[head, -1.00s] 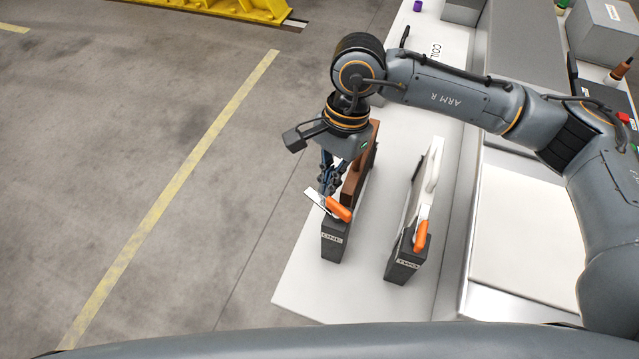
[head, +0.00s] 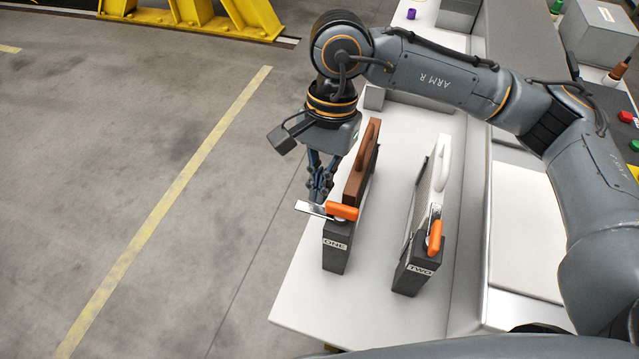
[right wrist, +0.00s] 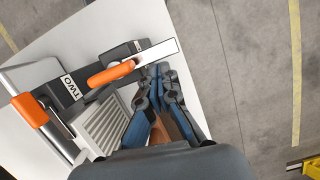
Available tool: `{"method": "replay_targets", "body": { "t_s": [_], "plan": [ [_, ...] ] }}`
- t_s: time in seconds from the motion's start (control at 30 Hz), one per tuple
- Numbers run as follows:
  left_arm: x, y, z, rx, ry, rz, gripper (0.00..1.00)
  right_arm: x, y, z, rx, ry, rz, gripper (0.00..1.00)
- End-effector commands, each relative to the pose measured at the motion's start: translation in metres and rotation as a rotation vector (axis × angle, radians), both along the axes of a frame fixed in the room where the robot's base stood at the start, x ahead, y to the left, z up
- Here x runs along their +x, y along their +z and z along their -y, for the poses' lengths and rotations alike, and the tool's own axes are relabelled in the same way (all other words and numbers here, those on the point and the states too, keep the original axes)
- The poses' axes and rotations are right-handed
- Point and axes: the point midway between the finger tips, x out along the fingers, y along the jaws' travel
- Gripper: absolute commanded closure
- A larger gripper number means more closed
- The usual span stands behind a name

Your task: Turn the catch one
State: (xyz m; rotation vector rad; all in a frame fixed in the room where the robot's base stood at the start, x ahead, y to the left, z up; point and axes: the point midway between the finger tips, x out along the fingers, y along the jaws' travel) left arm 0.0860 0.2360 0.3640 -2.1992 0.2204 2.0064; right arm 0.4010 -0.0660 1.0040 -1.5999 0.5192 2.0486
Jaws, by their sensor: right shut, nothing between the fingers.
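Catch one has an orange handle (head: 342,212) and a flat metal plate (head: 312,208). It sits on top of the dark block labelled ONE (head: 336,252) and lies nearly crosswise to it, the plate sticking out left. My right gripper (head: 320,192) points down with closed fingers right behind the plate. In the right wrist view the fingertips (right wrist: 160,78) are beside the plate (right wrist: 152,56), close to or touching it; the orange handle (right wrist: 112,74) is left of them. Nothing is held. My left gripper is not in view.
A brown panel with a handle (head: 361,172) stands behind catch one. Right of it stands block TWO (head: 412,274) with its orange catch (head: 435,238) and a pale panel (head: 442,160). The white table (head: 300,310) has bare surface at front; open floor lies left.

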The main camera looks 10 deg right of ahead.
Motion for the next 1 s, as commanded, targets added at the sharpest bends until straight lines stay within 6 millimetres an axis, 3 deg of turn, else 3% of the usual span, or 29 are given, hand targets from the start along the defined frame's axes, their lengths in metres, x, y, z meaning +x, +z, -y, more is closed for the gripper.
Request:
{"method": "replay_targets", "body": {
  "t_s": [0.73, 0.87, 1.0],
  "plan": [
    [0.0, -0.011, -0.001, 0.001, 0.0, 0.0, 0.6, 0.0, 0.002, 0.016, 0.0, -0.001, 0.001, 1.0],
    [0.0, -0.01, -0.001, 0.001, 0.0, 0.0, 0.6, 0.003, 0.014, 0.018, 0.002, -0.002, 0.002, 1.0],
    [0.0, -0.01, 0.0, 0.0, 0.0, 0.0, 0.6, 0.009, 0.041, 0.021, 0.001, -0.002, 0.005, 1.0]
  ]
}}
